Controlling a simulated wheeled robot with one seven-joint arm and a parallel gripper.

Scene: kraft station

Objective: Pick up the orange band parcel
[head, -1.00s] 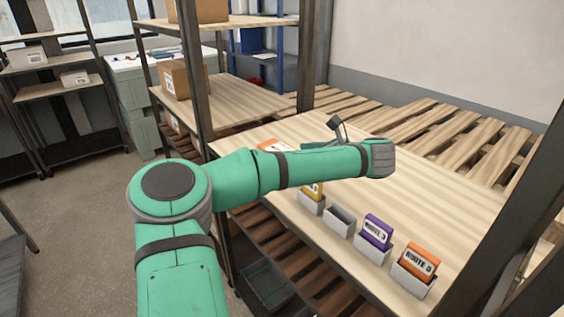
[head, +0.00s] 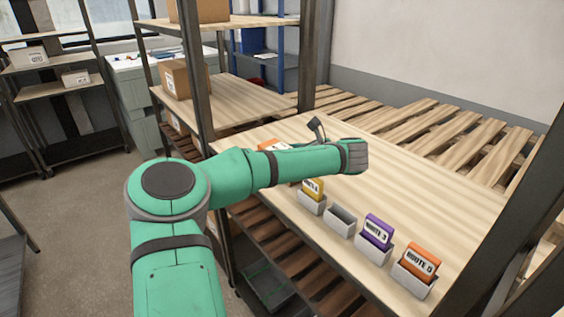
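An orange and white item (head: 273,146) lies on the wooden table behind my green forearm, which covers much of it; I cannot tell whether it is the orange band parcel. My arm reaches to the right over the table. A small dark part (head: 317,129) shows beyond the forearm and moves with it; I cannot tell whether it belongs to my gripper. The fingers and anything between them are hidden behind the arm.
Along the table's (head: 430,200) front edge stand grey card holders with a yellow card (head: 313,188), a purple card (head: 378,230) and an orange card (head: 421,261); one holder (head: 341,220) is empty. Dark shelf posts flank the table. A cardboard box (head: 186,78) sits on the shelf behind.

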